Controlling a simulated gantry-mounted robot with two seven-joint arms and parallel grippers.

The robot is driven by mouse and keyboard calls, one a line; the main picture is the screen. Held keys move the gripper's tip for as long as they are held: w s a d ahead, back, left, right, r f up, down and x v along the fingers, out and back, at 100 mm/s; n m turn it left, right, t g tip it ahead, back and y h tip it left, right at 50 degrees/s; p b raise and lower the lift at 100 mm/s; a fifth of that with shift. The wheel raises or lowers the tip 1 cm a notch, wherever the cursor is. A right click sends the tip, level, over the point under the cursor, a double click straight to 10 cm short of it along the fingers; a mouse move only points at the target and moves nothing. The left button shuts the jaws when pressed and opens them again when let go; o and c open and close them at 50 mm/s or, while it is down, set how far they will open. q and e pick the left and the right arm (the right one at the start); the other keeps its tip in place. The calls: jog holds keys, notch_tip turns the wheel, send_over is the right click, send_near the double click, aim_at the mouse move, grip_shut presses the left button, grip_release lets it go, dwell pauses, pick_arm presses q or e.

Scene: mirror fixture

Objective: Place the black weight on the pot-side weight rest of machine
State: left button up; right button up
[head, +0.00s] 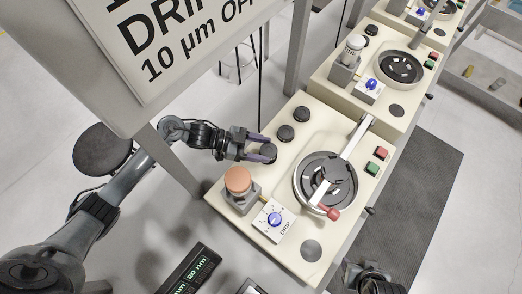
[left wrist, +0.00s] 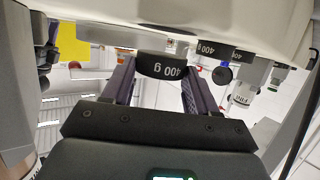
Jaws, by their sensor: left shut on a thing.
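The machine (head: 262,212) is a cream bench unit with a round black plate (head: 325,182) and a lever arm across it. My left gripper (head: 262,151) is shut on a black weight (head: 268,153) at the machine's left edge. In the left wrist view this weight (left wrist: 162,66) reads "400 g" and sits between the two fingers. I cannot tell whether it touches the machine top. Two similar black weights (head: 285,132) (head: 301,114) stand in a row beyond it. A flat grey disc (head: 312,251) lies at the machine's near corner. My right gripper (head: 370,282) shows only partly at the bottom edge.
An orange-topped pot (head: 238,180) and a blue knob (head: 274,219) stand just below the left gripper. A red-ended lever handle (head: 334,214) sticks out near the plate. A large sign (head: 165,40) hangs above left. A similar machine (head: 375,80) stands behind.

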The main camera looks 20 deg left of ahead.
pick_arm(q)
jog(key=shift+f, duration=1)
jog(key=shift+f, duration=0.2)
jog(key=o, duration=1.4)
jog(key=shift+r, duration=0.25)
jog(key=v, duration=1.2)
jog(key=shift+s+f, duration=0.1)
jog(key=shift+f, duration=0.05)
